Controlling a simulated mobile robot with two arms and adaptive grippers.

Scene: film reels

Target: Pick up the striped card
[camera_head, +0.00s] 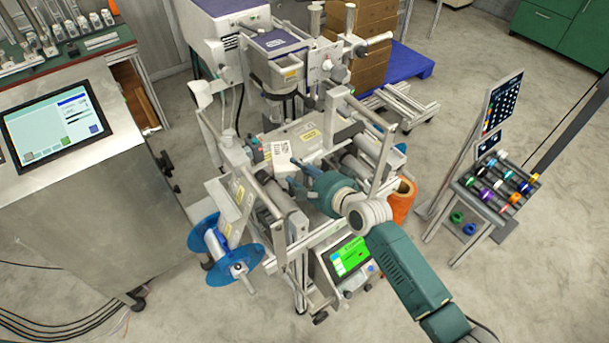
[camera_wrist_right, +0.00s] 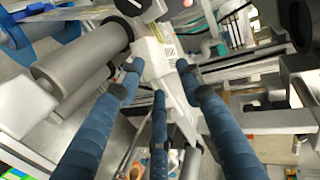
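The striped card (camera_head: 280,154) is small and white with dark stripes, near the middle of the labelling machine in the head view. In the right wrist view the white card (camera_wrist_right: 154,58), with dark stripes at its right side, lies just ahead of the fingertips. My right gripper (camera_head: 294,172) reaches in from the lower right, its fingertips close beside the card. In the wrist view its blue fingers (camera_wrist_right: 158,72) are spread apart, with nothing clearly gripped. I cannot tell whether they touch the card. My left gripper is not in view.
Rollers and metal frames of the machine (camera_head: 313,130) crowd around the gripper. A blue reel (camera_head: 212,246) is at its lower left and an orange roll (camera_head: 401,200) at its right. A rack with coloured spools (camera_head: 497,188) stands right, with open floor between.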

